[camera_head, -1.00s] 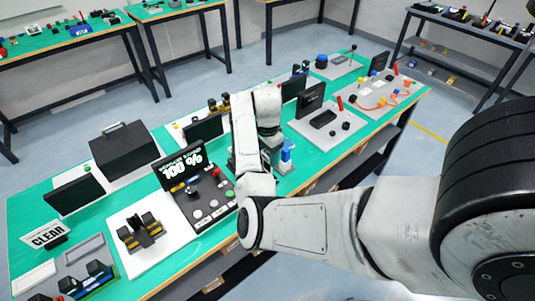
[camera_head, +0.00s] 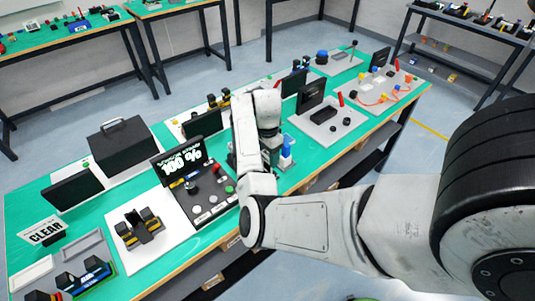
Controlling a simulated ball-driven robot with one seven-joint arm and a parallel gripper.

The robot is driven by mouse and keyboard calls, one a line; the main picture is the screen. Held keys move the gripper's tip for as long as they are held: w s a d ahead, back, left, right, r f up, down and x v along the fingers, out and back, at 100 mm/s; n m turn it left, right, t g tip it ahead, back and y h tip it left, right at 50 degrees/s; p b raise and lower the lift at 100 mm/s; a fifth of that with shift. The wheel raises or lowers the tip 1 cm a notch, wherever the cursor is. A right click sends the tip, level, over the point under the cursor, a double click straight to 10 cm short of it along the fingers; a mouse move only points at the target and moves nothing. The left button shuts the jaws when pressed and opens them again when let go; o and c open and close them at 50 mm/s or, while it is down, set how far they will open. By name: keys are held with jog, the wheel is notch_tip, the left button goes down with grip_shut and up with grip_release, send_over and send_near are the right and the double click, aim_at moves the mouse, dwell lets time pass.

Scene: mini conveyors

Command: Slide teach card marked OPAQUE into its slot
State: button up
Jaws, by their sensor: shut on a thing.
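My gripper (camera_head: 271,153) is mostly hidden behind my forearm and wrist, near the middle of the green bench. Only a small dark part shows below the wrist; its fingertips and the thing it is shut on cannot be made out. No card marked OPAQUE can be read in view. A white card marked CLEAR (camera_head: 44,231) stands tilted at the left end of the bench. A grey rectangular frame (camera_head: 82,247) and a white panel (camera_head: 32,274) lie in front of it. I cannot tell which thing is the OPAQUE card's slot.
A dark control panel (camera_head: 207,194) with a "100 %" screen (camera_head: 183,159) stands left of my forearm. A white plate (camera_head: 172,233) with black and yellow parts lies further left. A blue-topped item (camera_head: 286,142) stands close right of my wrist. A black case (camera_head: 122,151) stands behind.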

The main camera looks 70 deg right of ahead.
jog(key=shift+f, duration=0.6)
jog(key=o, duration=1.2)
jog(key=shift+r+b, duration=0.1)
jog(key=shift+b, duration=0.2)
notch_tip(320, 180, up, 11)
jog(key=shift+f+b, duration=0.2)
jog(key=shift+b, duration=0.3)
